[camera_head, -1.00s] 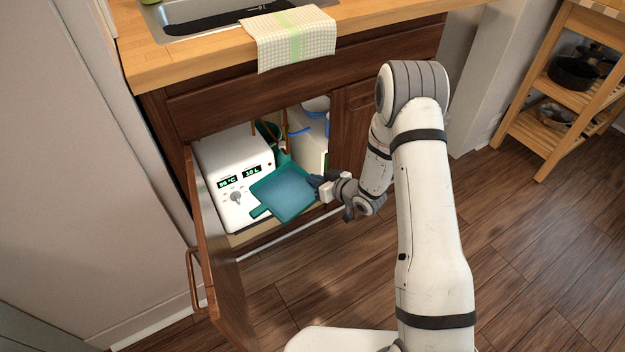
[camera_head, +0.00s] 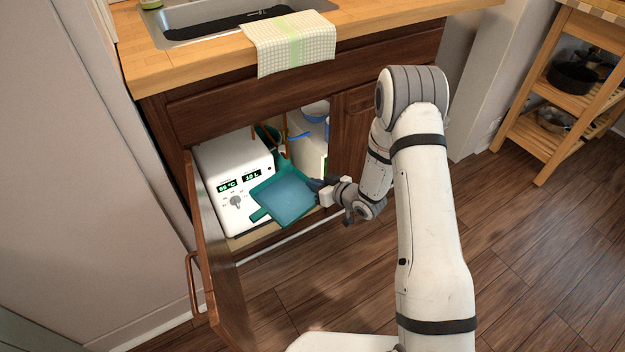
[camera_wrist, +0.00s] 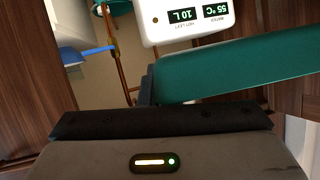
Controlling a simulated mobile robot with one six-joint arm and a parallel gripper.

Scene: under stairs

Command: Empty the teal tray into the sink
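The teal tray (camera_head: 258,198) is at the open cabinet front, below the counter, with a bluish surface inside that looks like water. It looks roughly level in the head view. My gripper (camera_head: 320,186) is at the tray's right side and appears shut on its edge. In the wrist view the tray (camera_wrist: 240,68) extends to the right from a dark finger (camera_wrist: 149,88); the grip itself is partly hidden. The steel sink (camera_head: 172,38) is set in the wooden counter above, with a dark area inside it.
A white boiler (camera_head: 232,165) with a green display stands behind and left of the tray. Copper pipes (camera_wrist: 121,65) run behind. The cabinet door (camera_head: 215,255) stands open at left. A checked towel (camera_head: 290,45) hangs over the counter edge. A wooden shelf (camera_head: 540,130) stands right.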

